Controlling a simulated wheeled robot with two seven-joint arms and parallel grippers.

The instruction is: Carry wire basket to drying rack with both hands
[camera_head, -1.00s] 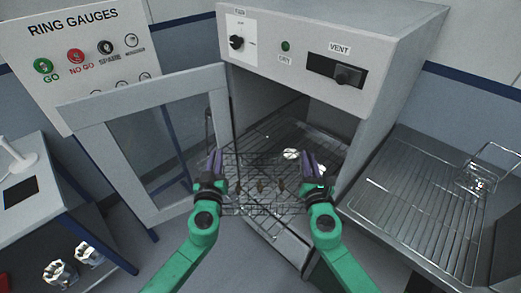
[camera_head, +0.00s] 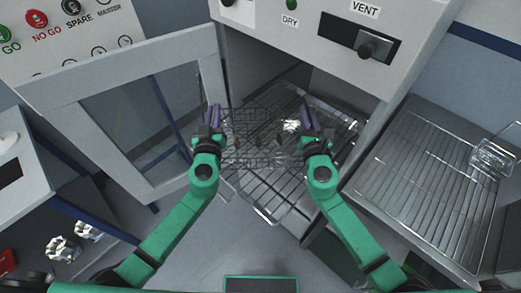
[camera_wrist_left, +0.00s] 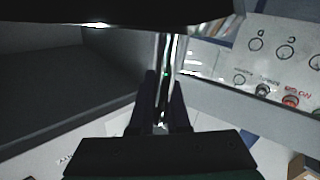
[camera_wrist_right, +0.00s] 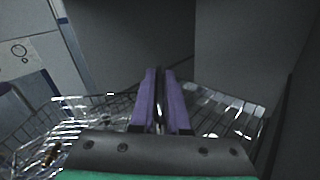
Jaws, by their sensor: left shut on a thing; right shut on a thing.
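A wire basket (camera_head: 262,138) with small brownish parts in it hangs between my grippers at the cabinet mouth, over the wire shelf. My left gripper (camera_head: 212,115) is shut at its left side. My right gripper (camera_head: 308,118) is shut at its right side. Basket mesh (camera_wrist_right: 225,112) shows around the right fingers (camera_wrist_right: 160,95) in the right wrist view. In the left wrist view the left fingers (camera_wrist_left: 160,105) are close together, their hold dark. A wire drying rack (camera_head: 425,190) lies on the bench at the right. I cannot tell whether the basket touches the shelf.
The cabinet's glazed door (camera_head: 130,110) stands open at the left, close to my left arm. The wire shelf (camera_head: 268,190) juts from the cabinet. A small wire basket (camera_head: 493,158) sits at the rack's far right; the rest of the rack is clear. Metal parts (camera_head: 62,248) lie lower left.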

